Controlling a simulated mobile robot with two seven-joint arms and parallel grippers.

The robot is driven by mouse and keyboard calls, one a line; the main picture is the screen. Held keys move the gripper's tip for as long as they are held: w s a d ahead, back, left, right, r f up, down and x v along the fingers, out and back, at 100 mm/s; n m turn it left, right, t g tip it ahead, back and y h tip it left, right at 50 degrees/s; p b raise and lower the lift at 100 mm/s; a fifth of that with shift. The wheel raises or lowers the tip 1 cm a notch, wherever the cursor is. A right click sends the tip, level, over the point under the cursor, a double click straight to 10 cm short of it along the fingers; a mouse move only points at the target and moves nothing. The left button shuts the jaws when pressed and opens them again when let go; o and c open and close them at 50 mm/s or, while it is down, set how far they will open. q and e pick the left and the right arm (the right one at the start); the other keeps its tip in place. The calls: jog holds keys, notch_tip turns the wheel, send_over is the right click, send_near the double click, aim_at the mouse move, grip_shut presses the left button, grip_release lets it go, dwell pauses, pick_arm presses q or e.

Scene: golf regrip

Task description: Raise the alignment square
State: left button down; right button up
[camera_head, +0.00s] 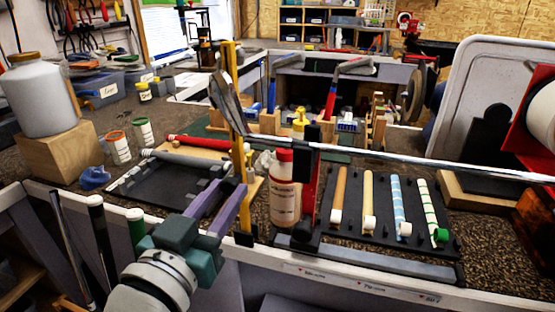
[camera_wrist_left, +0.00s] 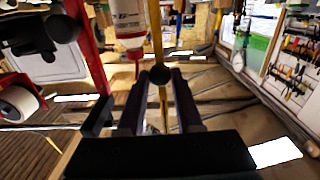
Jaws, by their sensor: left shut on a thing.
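My right gripper is not in view.
The club's steel shaft (camera_head: 430,163) runs right from a red and black clamp (camera_head: 308,165). A red-capped bottle (camera_head: 284,190) stands right beside the bar. A black tray (camera_head: 165,185) lies left, and a rack of several grips (camera_head: 380,215) lies right.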

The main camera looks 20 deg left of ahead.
pick_arm(q)
jog(key=shift+d, duration=0.2)
dwell(0.3)
jog(key=c, duration=0.6)
grip_release()
jog(key=shift+o, duration=0.2)
jog(key=s, duration=1)
jog(key=shift+a, duration=0.15)
